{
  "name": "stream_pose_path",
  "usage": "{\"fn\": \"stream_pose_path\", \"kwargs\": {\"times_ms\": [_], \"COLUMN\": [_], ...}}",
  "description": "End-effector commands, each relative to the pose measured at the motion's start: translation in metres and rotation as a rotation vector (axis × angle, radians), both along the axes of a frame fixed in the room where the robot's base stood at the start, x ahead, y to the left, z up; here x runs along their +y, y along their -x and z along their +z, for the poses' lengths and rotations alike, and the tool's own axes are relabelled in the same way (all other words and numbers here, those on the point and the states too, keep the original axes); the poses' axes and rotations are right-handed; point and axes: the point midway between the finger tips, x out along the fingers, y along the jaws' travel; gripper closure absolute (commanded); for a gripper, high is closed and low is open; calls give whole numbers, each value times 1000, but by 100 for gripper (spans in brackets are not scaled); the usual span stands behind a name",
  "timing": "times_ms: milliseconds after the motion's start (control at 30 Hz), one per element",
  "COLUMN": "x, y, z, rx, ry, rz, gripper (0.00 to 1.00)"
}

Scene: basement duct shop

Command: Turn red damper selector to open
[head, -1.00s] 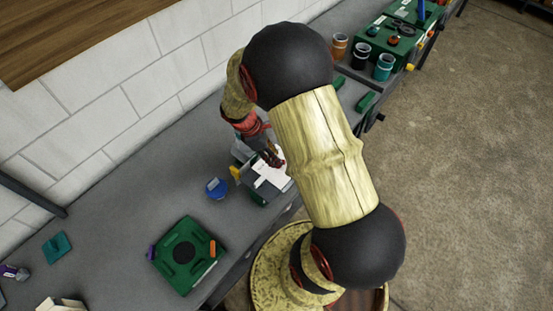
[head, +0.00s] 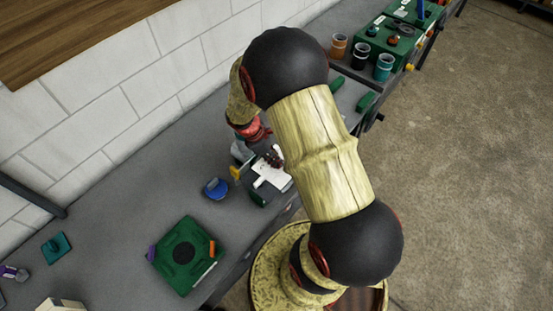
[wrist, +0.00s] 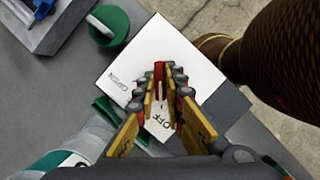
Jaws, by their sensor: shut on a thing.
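The red damper selector (wrist: 159,72) shows in the wrist view as a narrow red piece between my fingertips. It stands on a white plate (wrist: 138,56) marked OPEN at the left and OFF nearer my fingers. My gripper (wrist: 169,84) is shut on the selector, and its fingers hide much of it. Which label the selector points to I cannot tell. In the head view the white plate (head: 273,179) sits on a dark box on the bench, with my gripper (head: 273,158) at its upper edge; the selector is not clear there.
A blue round item (head: 215,188) and a green square box (head: 187,256) lie on the bench to the left. Several cups, including an orange one (head: 337,46), stand farther back. A block wall (head: 100,112) runs behind the bench.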

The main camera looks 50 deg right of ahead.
Motion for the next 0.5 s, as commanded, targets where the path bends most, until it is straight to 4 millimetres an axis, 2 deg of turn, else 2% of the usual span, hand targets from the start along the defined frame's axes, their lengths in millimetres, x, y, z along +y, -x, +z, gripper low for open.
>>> {"fn": "stream_pose_path", "kwargs": {"times_ms": [500], "x": [0], "y": [0], "z": [0], "rx": [0], "ry": [0], "rz": [-9], "gripper": [100]}}
